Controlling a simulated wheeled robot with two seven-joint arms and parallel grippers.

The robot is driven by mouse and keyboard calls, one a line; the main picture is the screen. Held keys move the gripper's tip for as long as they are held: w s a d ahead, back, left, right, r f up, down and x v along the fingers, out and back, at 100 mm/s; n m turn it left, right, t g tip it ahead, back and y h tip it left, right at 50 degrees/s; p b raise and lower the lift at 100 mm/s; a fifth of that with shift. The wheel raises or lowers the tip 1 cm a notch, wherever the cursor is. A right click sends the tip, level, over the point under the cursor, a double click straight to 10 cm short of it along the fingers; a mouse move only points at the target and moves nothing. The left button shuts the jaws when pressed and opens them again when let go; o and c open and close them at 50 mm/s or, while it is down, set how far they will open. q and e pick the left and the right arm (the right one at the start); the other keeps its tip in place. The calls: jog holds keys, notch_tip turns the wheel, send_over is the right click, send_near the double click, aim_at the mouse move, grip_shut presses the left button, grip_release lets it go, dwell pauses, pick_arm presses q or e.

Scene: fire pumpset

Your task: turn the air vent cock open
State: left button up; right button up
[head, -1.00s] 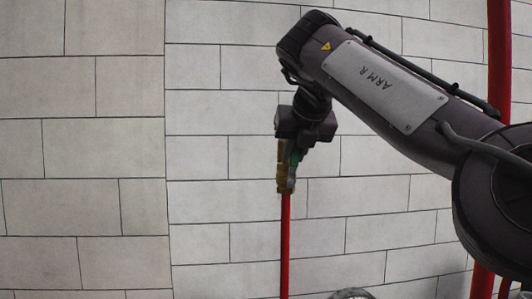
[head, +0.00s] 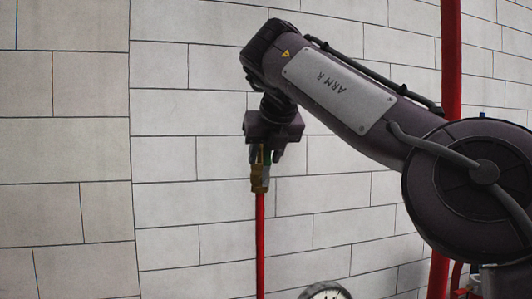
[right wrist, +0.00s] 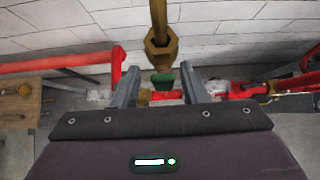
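The air vent cock is a brass fitting (head: 260,178) on top of a thin vertical red pipe in the head view. In the right wrist view its brass body (right wrist: 160,46) comes down from the top centre, with a small green handle (right wrist: 163,80) below it. My right gripper (head: 265,151) is at the cock's upper end and partly hides it. In the right wrist view its two fingers (right wrist: 160,86) are apart, one on each side of the green handle, with a visible gap on both sides. My left gripper is out of view.
A thick red pipe (head: 451,60) stands at the right, partly behind my right arm. A round gauge (head: 325,291) shows at the bottom edge. A pale block wall fills the background. Red pipes (right wrist: 60,65) and a wooden surface (right wrist: 20,105) show in the right wrist view.

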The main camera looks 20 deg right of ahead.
jog(key=shift+r, duration=0.15)
jog(key=v, duration=0.7)
jog(key=shift+s+r, duration=0.25)
jog(key=shift+s, duration=0.1)
jog(key=shift+w, duration=0.1)
